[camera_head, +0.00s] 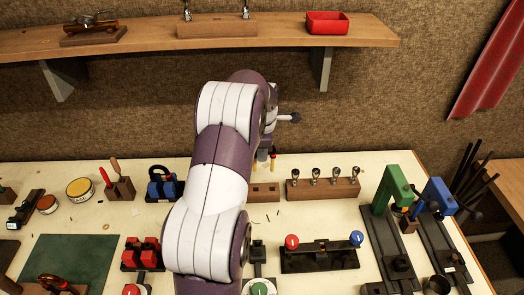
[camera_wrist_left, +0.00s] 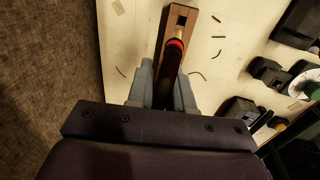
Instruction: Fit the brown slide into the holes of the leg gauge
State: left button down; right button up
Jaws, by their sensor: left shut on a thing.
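The leg gauge looks to be the small wooden block (camera_head: 264,193) with holes on the bench, just right of my left arm. In the left wrist view the block (camera_wrist_left: 189,12) runs up from between the fingers, and one square hole shows empty near its far end. My left gripper (camera_wrist_left: 165,92) is shut on the slide (camera_wrist_left: 172,62), a reddish-brown piece with a bright red band and a pale tip. In the head view the slide's ends (camera_head: 273,154) show beside my arm, pointing down, apparently above the block. My arm hides most of the grip. The right gripper is out of view.
A wooden rack with several metal pieces (camera_head: 323,188) stands right of the gauge. A black fixture with red and blue knobs (camera_head: 320,255) is in front. Green (camera_head: 393,188) and blue (camera_head: 438,195) presses stand at right. Small dark scraps lie around the block.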

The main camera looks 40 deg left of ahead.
pick_arm(q)
jog(key=shift+r+p, duration=1.35)
jog(key=shift+r, duration=0.65)
